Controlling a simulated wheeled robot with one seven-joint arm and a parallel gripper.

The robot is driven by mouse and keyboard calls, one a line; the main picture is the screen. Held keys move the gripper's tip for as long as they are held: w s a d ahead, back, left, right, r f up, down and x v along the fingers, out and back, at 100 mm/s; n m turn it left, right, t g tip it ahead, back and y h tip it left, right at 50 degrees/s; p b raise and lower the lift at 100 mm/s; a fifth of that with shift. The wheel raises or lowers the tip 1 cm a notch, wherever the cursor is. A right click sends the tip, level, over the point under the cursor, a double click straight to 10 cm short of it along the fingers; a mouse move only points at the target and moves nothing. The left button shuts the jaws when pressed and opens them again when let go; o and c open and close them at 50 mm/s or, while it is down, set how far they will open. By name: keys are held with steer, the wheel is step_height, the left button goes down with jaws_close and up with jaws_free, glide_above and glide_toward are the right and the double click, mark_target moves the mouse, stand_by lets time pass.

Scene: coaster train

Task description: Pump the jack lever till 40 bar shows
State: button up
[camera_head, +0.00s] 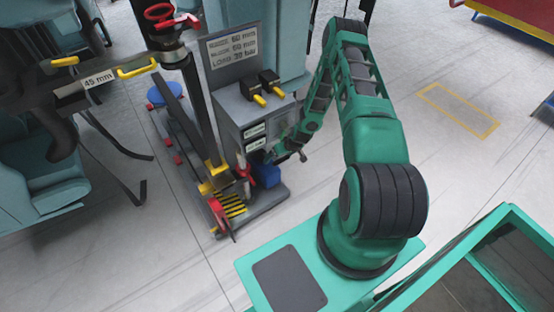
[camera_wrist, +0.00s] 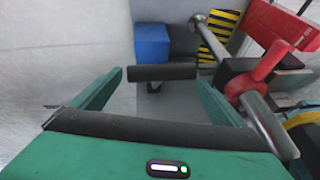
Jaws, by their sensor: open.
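My gripper (camera_wrist: 160,80) is open, its two green fingers spread in the wrist view. A black cylindrical grip (camera_wrist: 162,73), which looks like the jack lever's handle, lies crosswise between the fingertips; I cannot tell whether they touch it. In the head view my gripper (camera_head: 284,152) is low beside the right side of the grey jack cabinet (camera_head: 228,107), and the grip cannot be told apart there. The sign (camera_head: 233,46) on top shows two mm lines and a LOAD line in bar, seemingly 30, though blurred.
A blue box (camera_wrist: 152,42) stands beyond the grip; it also shows in the head view (camera_head: 266,175). A red part (camera_wrist: 278,45) and a metal rod (camera_wrist: 262,122) stand close to the right finger. Yellow-black stripes (camera_head: 232,207) mark the jack's base.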

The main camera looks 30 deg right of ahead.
steer(key=s+d, duration=0.4)
steer(key=s, duration=0.7)
steer(key=shift+s+d+r, duration=0.2)
steer(key=shift+s+r, duration=0.15)
steer(key=shift+r, duration=0.1)
